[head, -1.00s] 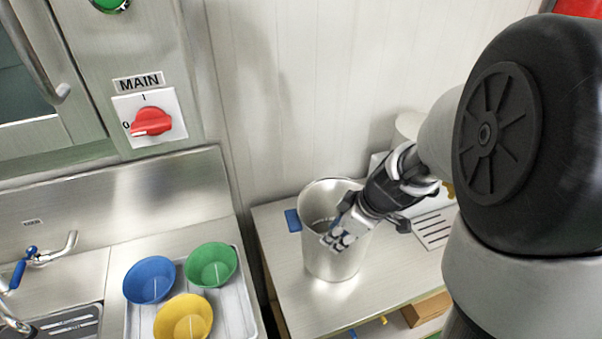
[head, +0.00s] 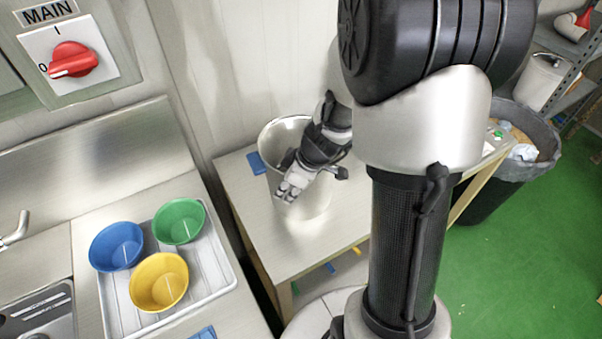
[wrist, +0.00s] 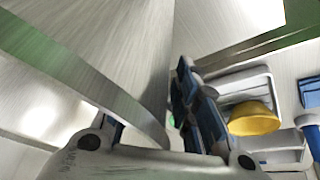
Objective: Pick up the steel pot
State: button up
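The steel pot (head: 315,198) is a tall shiny cylinder. It stands upright on the bench beside the wall in the head view. My gripper (head: 288,178) is tilted down at its near left rim, with fingers overlapping the rim and front wall. In the wrist view the pot's curved steel wall (wrist: 110,60) fills the left and middle and runs down between the two sides of my gripper (wrist: 160,125). The right finger lies close along the wall. The left finger is mostly hidden behind it, so I cannot tell whether they pinch it.
A tray (head: 212,262) with blue (head: 117,246), green (head: 179,221) and yellow (head: 159,282) bowls is farther left. A dark bin (head: 497,185) stands right of the bench.

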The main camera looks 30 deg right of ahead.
jog(key=shift+c, duration=0.4)
grip_shut()
jog(key=shift+w+r, duration=0.1)
dwell(0.5)
